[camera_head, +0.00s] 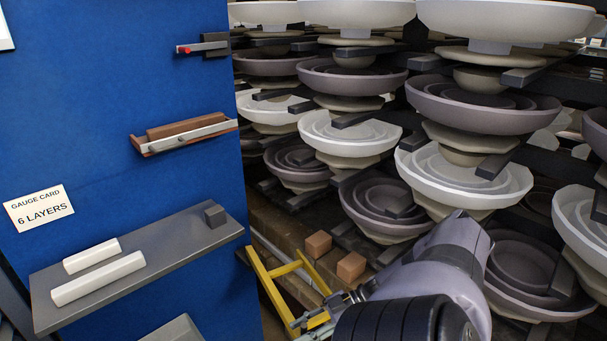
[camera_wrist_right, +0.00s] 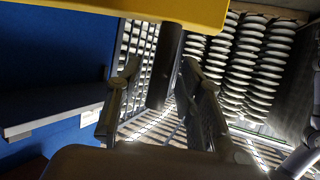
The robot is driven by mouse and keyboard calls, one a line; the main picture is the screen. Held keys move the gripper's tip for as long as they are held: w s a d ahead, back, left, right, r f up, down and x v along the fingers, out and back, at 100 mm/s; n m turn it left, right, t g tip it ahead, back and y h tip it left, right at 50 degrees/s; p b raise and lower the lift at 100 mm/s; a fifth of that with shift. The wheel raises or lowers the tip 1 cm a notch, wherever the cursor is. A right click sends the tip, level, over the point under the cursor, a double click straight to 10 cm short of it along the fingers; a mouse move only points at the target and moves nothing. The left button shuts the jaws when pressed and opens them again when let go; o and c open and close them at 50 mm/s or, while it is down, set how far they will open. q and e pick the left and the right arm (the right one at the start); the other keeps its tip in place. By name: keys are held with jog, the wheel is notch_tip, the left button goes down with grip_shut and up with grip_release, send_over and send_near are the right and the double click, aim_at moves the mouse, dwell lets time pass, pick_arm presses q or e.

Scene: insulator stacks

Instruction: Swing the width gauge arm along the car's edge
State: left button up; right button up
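The yellow gauge arm (camera_head: 282,283), a ladder-like frame, reaches out beside the blue panel, low along the edge of the car's brown deck (camera_head: 283,229). In the right wrist view a yellow part (camera_wrist_right: 150,10) crosses the top, and a dark round handle (camera_wrist_right: 165,65) hangs below it. My right gripper (camera_wrist_right: 160,72) has its two fingers apart, one on each side of the handle. A narrow gap shows on the left; contact on the right is unclear. In the head view my forearm partly hides this gripper (camera_head: 325,310). My left gripper is out of view.
Stacked grey and white insulators (camera_head: 350,135) stand close to the right of my arm. Two brown blocks (camera_head: 318,244) lie on the deck edge. The blue panel (camera_head: 110,90) carries a gauge card (camera_head: 39,208) and a grey shelf (camera_head: 180,240) with two white bars.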

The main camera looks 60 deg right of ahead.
aim_at(304, 324)
jog(key=shift+s+d+r, duration=0.1)
jog(key=shift+s+r, duration=0.05)
jog(key=shift+r, duration=1.85)
jog(key=shift+a+r, duration=0.2)
jog(key=shift+r, duration=1.2)
jog(key=shift+w+r, duration=0.25)
jog(key=shift+r, duration=0.7)
jog(key=shift+s+d+r, duration=0.1)
jog(key=shift+r, duration=0.55)
jog(key=shift+c, duration=0.2)
